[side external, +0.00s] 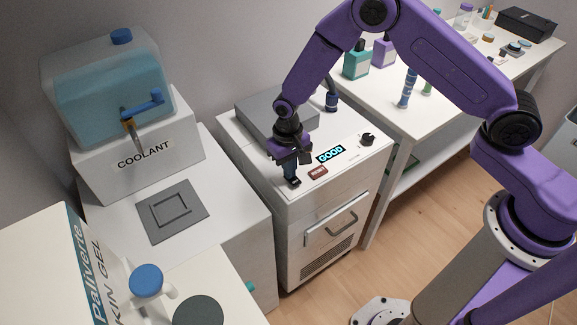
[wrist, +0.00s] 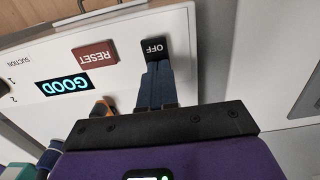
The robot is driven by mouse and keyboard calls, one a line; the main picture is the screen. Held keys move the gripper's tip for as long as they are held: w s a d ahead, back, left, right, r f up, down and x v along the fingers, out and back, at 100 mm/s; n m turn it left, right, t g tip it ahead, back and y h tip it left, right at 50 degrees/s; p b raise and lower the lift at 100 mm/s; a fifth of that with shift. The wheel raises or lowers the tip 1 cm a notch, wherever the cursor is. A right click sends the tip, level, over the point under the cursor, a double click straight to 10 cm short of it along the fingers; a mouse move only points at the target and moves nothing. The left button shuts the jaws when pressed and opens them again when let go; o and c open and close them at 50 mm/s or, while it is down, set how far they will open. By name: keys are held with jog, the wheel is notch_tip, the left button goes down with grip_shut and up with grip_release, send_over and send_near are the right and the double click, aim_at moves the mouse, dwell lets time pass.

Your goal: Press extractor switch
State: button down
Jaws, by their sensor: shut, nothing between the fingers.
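The extractor is a white cabinet (side external: 300,215) with a control panel on its sloped top. A small black rocker switch marked OFF (wrist: 155,48) sits at the panel's edge; in the side view the black switch (side external: 294,183) shows just under my fingers. My gripper (side external: 291,177) points down at it, fingers together and empty. In the wrist view the blue fingertips of my gripper (wrist: 154,66) are right at the switch's near edge. I cannot tell whether they touch it or hover just above.
Beside the switch are a dark red RESET button (wrist: 95,55) and a lit GOOD display (wrist: 62,85). A black knob (side external: 367,139) stands farther along the panel. A coolant tank (side external: 110,85) is to the left, and a table with bottles (side external: 357,60) is behind.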

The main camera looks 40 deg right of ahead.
jog(key=shift+s+r, duration=0.1)
jog(key=shift+s, duration=0.6)
notch_tip(320, 180, up, 14)
jog(key=w, duration=0.2)
jog(key=shift+w, duration=0.25)
dwell(0.3)
